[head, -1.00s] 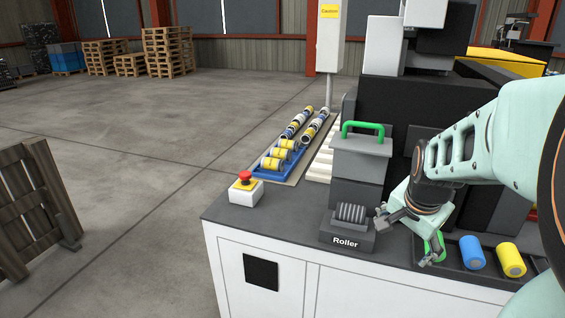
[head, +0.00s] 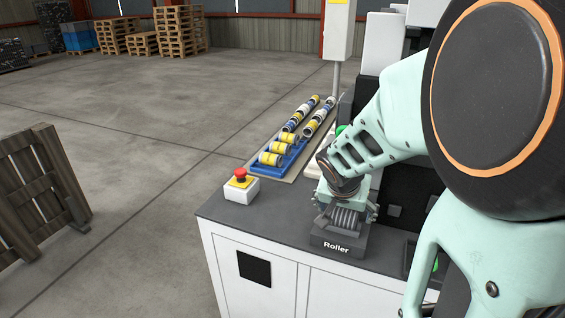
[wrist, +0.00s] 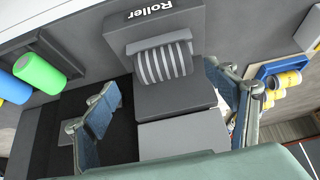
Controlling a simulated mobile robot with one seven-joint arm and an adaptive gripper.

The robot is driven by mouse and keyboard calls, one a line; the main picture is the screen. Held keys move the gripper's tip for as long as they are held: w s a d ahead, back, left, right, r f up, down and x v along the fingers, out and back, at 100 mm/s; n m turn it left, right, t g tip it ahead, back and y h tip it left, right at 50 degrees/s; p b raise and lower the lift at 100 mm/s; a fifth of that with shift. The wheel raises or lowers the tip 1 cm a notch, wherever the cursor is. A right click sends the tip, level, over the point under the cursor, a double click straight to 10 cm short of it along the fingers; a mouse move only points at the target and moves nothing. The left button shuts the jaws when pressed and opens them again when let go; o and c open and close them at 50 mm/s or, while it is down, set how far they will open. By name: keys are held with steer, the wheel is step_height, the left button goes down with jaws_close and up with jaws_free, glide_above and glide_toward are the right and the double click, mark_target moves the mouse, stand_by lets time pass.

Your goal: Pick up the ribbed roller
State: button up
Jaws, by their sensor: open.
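The ribbed roller (head: 346,219) is a grey, grooved cylinder resting in a dark holder (head: 322,242) labelled "Roller" at the front of the machine table. In the wrist view the roller (wrist: 163,63) shows clearly, seated in its holder (wrist: 115,38). My gripper (head: 346,211) is above the holder, with one finger on each side of the roller in the head view. In the wrist view my gripper (wrist: 165,88) is open and empty, its fingers spread wide to the left and right. The fingers look apart from the roller. My wrist partly covers the roller in the head view.
A red emergency button (head: 240,174) on a white box stands left of the holder. A blue tray (head: 257,168) of yellow and white rollers lies behind. Green (wrist: 40,72) and blue (wrist: 12,88) cylinders lie beside the holder in the wrist view. The table's front left is clear.

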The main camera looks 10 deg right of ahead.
mark_target(343, 213)
steer(key=b+x, duration=0.1)
steer(key=x, duration=0.2)
steer(key=b+x, duration=0.1)
steer(key=x, duration=0.2)
steer(key=shift+w+a+r, duration=0.1)
steer(key=shift+w+r, duration=0.1)
steer(key=shift+w, duration=0.1)
steer(key=shift+c, duration=0.6)
steer(key=c, duration=1.2)
steer(key=shift+r, duration=0.1)
steer(key=shift+c, duration=0.2)
